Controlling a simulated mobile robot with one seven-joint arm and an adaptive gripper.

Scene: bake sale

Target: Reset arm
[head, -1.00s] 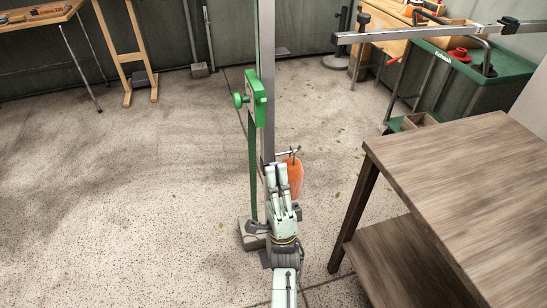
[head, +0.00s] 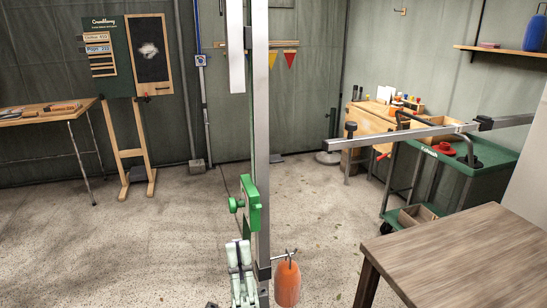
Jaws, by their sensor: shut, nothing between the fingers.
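My gripper (head: 239,247) shows at the bottom of the head view, pale with its fingers pointing up the picture. It is shut and I see nothing in it. In the picture it lies just left of a tall metal post (head: 262,130) and below a green clamp with a round knob (head: 250,203). The rest of my arm is cut off by the lower edge of the picture.
An orange weight (head: 287,284) hangs right of the post. A wooden table (head: 470,255) stands at lower right. A metal bar (head: 400,134) crosses toward a green cart (head: 470,175). A workbench (head: 45,113) and sign easel (head: 128,165) stand left. Floor between is open.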

